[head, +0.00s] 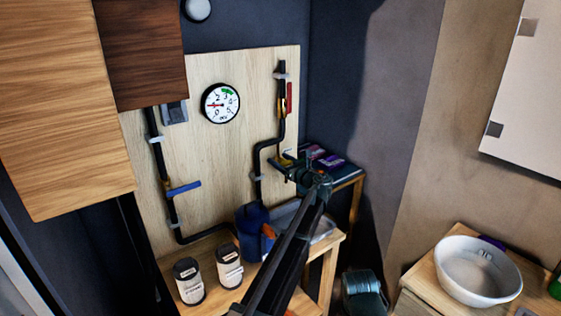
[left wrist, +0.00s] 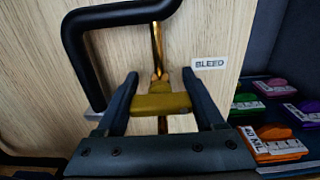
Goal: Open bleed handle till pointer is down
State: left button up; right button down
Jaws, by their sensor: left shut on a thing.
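The yellow bleed handle (left wrist: 160,103) sits between the two fingers of my left gripper (left wrist: 160,84), which is shut on it. It hangs on a brass pipe beside a white "BLEED" label (left wrist: 209,62). In the head view my left gripper (head: 288,164) is at the lower right of the pipe board, and the handle is mostly hidden there. The round pressure gauge (head: 221,103) is on the board, with a green band at its upper right. Its red pointer points left. My right gripper is not in view.
A blue lever (head: 184,187) and a red lever (head: 289,99) are on the black pipes of the board (head: 240,70). Two canisters (head: 188,281) (head: 229,266) and a blue jug (head: 252,230) stand on the bench below. Colourful packs (left wrist: 270,142) lie right of the handle.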

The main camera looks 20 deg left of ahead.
pick_arm(q)
jog(key=shift+s+n, duration=0.1)
jog(key=shift+n, duration=3.2)
jog(key=o, duration=1.4)
jog(key=v, duration=1.3)
jog(key=shift+s+d, duration=0.25)
